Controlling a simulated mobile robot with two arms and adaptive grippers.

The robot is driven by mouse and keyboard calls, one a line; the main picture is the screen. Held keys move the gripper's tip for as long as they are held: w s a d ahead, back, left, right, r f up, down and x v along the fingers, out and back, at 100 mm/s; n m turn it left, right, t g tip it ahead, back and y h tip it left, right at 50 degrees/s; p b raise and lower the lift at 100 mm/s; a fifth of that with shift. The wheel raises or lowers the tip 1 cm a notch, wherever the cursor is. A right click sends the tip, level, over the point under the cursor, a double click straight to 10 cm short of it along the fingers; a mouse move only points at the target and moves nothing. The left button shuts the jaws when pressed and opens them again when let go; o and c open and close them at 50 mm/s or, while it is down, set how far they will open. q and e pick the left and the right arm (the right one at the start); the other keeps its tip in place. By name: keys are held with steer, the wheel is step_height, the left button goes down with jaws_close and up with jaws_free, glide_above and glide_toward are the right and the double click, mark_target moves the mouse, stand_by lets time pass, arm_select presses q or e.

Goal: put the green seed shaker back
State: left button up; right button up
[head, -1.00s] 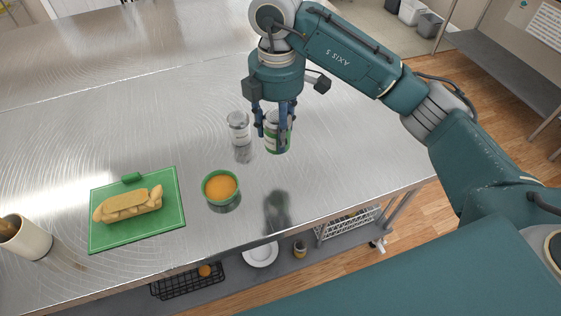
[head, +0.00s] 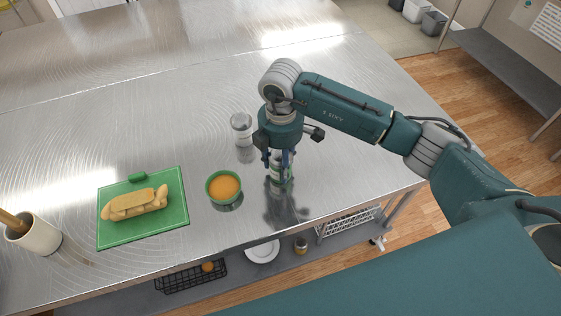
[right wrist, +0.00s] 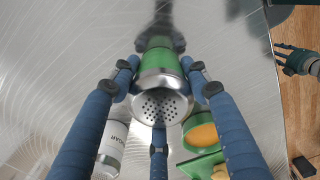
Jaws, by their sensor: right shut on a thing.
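The green seed shaker (head: 281,178) has a green body and a perforated metal cap. It also shows in the right wrist view (right wrist: 159,84), upright between the fingers. My right gripper (head: 280,160) is shut on it from above and holds it low over the steel table (head: 330,190), right of the orange-filled bowl. I cannot tell whether its base touches the table. A teal, gripper-like part of me, probably my left gripper (right wrist: 294,60), shows small at the right edge of the right wrist view; its jaws are unclear.
A clear shaker (head: 241,130) stands behind and left of the held one. The green-rimmed bowl (head: 224,187) is to the left. The table's right side is clear.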

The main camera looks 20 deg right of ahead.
steer(key=o, duration=1.2)
steer(key=shift+f, duration=0.15)
steer(key=shift+r, duration=0.2)
steer(key=shift+w+r, duration=0.1)
steer(key=shift+r, duration=0.1)
step_height(320, 180, up, 11)
steer(key=b, duration=0.3)
steer(key=shift+f, duration=0.15)
steer(key=shift+r, duration=0.45)
